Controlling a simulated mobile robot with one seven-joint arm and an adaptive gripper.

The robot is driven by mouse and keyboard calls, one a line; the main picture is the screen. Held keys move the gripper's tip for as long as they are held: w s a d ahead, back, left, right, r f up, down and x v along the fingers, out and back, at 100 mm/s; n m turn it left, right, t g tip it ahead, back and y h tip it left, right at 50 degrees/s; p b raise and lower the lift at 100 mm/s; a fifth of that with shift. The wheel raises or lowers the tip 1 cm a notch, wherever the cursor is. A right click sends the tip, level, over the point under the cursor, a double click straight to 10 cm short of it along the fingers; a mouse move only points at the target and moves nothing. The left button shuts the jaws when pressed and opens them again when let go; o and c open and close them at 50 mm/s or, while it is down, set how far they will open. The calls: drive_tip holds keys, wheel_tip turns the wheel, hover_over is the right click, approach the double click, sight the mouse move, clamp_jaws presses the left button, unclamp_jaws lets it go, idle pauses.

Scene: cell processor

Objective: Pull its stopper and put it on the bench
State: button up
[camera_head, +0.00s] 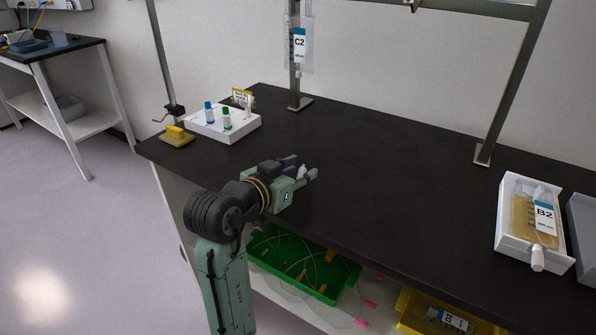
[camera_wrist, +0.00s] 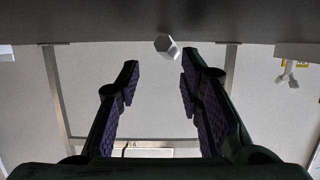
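My gripper (camera_head: 304,169) is low over the bench (camera_head: 385,175), near its front edge. In the wrist view its two fingers (camera_wrist: 160,76) are spread with a clear gap, holding nothing. A small white faceted piece (camera_wrist: 166,46) shows just past the fingertips, against the dark bench surface; a white bit (camera_head: 301,172) also shows by the fingers in the head view. It looks like a stopper standing on the bench. A bag marked C2 (camera_head: 299,50) hangs from a post with its port downward. A bag marked B2 (camera_head: 541,215) lies in a white tray, its white port toward the front.
A white rack (camera_head: 203,127) with blue- and green-capped tubes stands at the back left, beside a yellow block (camera_head: 176,136). The white tray (camera_head: 504,222) is at the right. Green (camera_head: 268,276) and yellow (camera_head: 405,311) bins sit below. The middle of the bench is clear.

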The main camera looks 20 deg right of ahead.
drive_tip(key=shift+a, duration=0.1)
drive_tip(key=v, duration=1.2)
drive_tip(key=shift+w, duration=0.1)
